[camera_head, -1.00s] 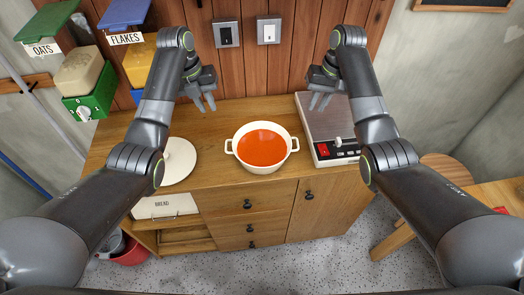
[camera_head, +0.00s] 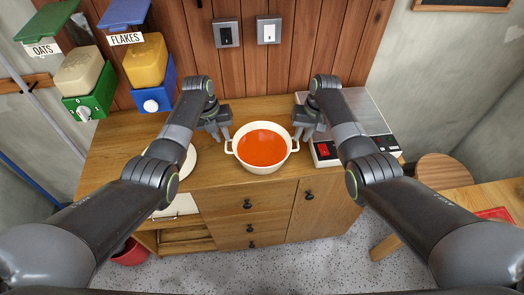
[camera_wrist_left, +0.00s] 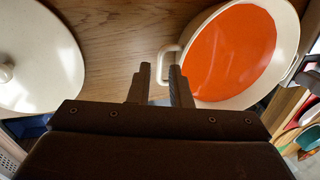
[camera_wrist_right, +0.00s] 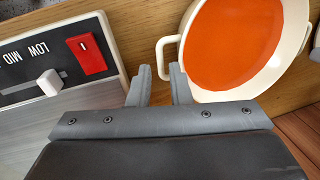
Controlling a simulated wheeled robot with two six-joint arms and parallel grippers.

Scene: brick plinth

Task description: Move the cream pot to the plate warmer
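The cream pot (camera_head: 262,168) holds orange-red soup and stands on the wooden counter, with a loop handle on each side. My left gripper (camera_head: 221,138) is open beside its left handle; in the left wrist view that handle (camera_wrist_left: 163,62) lies just beyond the fingertips. My right gripper (camera_head: 304,138) is open beside the right handle; in the right wrist view that handle (camera_wrist_right: 161,58) lies just beyond the fingertips. Neither gripper visibly holds the pot. The plate warmer (camera_head: 369,106), a flat silver unit with a red switch and a slider, sits right of the pot, partly hidden by my right arm.
A round cream lid (camera_wrist_left: 40,60) lies on the counter left of the pot, partly behind my left arm. Oats (camera_head: 80,75) and flakes (camera_head: 146,65) dispensers hang at the left. Wall switches (camera_head: 268,30) are behind. A round stool (camera_head: 441,169) stands at the right.

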